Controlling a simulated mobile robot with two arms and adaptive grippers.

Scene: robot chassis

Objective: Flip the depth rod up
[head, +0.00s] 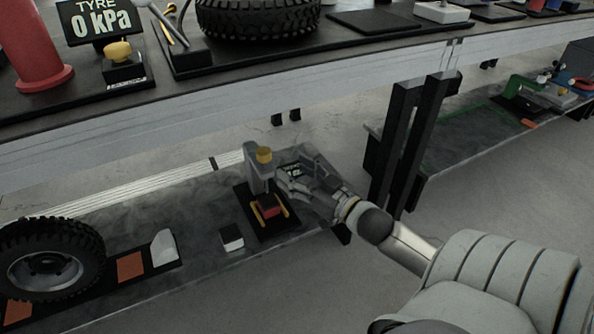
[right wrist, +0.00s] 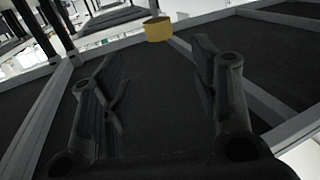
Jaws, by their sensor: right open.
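A small grey stand (head: 252,170) with a yellow knob (head: 264,155) on top stands on a black base on the lower shelf. A red block (head: 269,204) lies between yellow rails at its foot. My right gripper (head: 288,170) is open and empty, just right of the stand's upper part. In the right wrist view, the yellow knob (right wrist: 158,29) shows beyond the spread fingers (right wrist: 155,75), between their tips. I cannot clearly make out a depth rod; part of the stand's right side is hidden by my gripper. My left gripper is not in view.
The lower shelf (head: 200,205) also holds a white-topped block (head: 231,238) and a wheel (head: 48,262). The upper table (head: 190,105) overhangs behind the stand. Black posts (head: 402,140) stand right of my right gripper. Open floor (head: 480,195) lies further right.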

